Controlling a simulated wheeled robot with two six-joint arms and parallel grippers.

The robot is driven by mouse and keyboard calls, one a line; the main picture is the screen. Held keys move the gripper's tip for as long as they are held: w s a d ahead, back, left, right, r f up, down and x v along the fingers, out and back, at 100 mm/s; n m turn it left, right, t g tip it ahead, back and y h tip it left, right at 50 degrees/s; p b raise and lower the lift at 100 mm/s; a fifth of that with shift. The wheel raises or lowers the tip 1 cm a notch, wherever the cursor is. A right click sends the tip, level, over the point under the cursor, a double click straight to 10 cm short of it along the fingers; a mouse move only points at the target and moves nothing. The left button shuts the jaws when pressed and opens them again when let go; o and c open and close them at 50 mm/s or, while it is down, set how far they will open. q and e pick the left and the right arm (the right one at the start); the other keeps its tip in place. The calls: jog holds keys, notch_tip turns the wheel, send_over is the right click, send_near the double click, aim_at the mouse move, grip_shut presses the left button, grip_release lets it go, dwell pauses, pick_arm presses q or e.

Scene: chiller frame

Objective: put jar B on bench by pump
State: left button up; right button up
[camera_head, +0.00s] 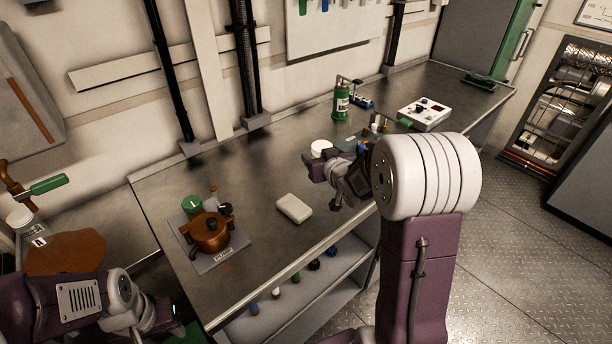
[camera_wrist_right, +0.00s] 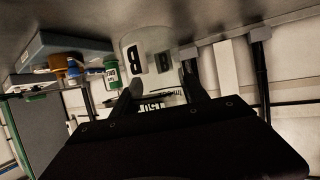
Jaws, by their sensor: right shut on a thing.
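Jar B (camera_wrist_right: 152,58) is a clear jar with a black letter B on a white label. In the right wrist view it stands between the fingers of my right gripper (camera_wrist_right: 160,88), which is shut on it. In the head view its white lid (camera_head: 321,147) shows just beyond my right gripper (camera_head: 320,168), over the middle of the bench (camera_head: 262,165). I cannot tell whether its base touches the bench. The orange-brown pump (camera_head: 210,232) sits on a grey plate at the bench's left end. My left gripper (camera_head: 168,318) is low at the lower left; its jaws are unclear.
A white block (camera_head: 294,208) lies between pump and jar. A green bottle (camera_head: 341,103) and a white control box (camera_head: 423,114) stand farther along. Another white-lidded jar (camera_head: 36,232) stands by a brown disc (camera_head: 68,253) at left. Bare bench lies behind the white block.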

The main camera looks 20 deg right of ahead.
jog(key=w+f, duration=0.2)
jog(key=w+a+f, duration=0.1)
jog(key=w+f, duration=0.1)
jog(key=f, duration=0.1)
jog(key=w+a+f, duration=0.1)
jog(key=w+f, duration=0.1)
jog(key=f, duration=0.1)
jog(key=shift+w+a+f, duration=0.2)
jog(key=shift+w, duration=0.2)
jog(key=shift+f+b, duration=0.1)
jog(key=shift+b, duration=0.2)
jog(key=o, duration=1.3)
jog(key=shift+o, duration=0.2)
